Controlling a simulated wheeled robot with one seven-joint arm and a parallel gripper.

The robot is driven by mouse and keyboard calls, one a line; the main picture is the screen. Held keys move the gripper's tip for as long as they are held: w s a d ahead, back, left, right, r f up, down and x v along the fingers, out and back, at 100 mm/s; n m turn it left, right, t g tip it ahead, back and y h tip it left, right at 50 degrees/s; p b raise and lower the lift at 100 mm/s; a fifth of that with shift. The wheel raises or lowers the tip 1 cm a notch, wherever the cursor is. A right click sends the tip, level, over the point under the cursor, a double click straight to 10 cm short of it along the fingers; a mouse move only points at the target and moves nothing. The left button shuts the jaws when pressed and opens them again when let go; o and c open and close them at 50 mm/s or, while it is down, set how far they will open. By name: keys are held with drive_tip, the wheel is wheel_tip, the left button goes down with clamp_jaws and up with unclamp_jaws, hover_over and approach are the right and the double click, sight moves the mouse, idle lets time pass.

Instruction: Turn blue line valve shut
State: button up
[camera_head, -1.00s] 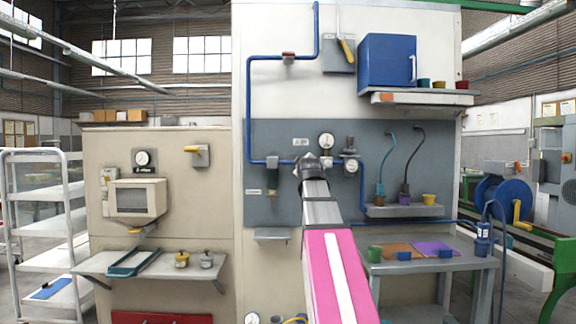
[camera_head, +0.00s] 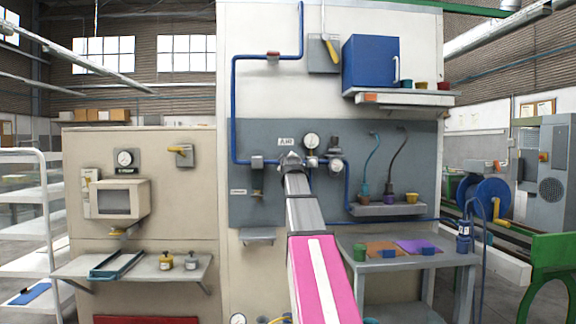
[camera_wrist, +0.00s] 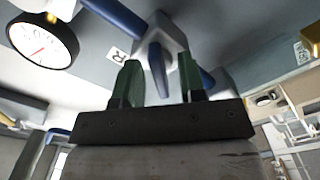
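A blue pipe (camera_head: 234,110) runs down the wall and then right across the grey panel (camera_head: 257,215). My gripper (camera_head: 291,158) is at this line, just left of a round gauge (camera_head: 311,140), and hides what lies behind it in the head view. In the wrist view, a grey valve body (camera_wrist: 160,38) sits on the blue pipe (camera_wrist: 118,16). A blue handle (camera_wrist: 155,68) points from it into the gap between my green fingers (camera_wrist: 158,82). The fingers are apart, with space around the handle. I cannot tell whether either touches it.
A red-handled fitting (camera_head: 273,57) is on the upper pipe. A second gauge (camera_head: 337,166) and a small shelf (camera_head: 385,209) are to the right. A table (camera_head: 400,264) with mats and cups stands at lower right. A beige panel with a wall shelf (camera_head: 135,268) is at left.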

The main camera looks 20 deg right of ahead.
clamp_jaws()
drive_tip(key=shift+m, duration=0.3)
drive_tip(key=m, duration=0.5)
drive_tip(key=shift+m, duration=2.4)
unclamp_jaws()
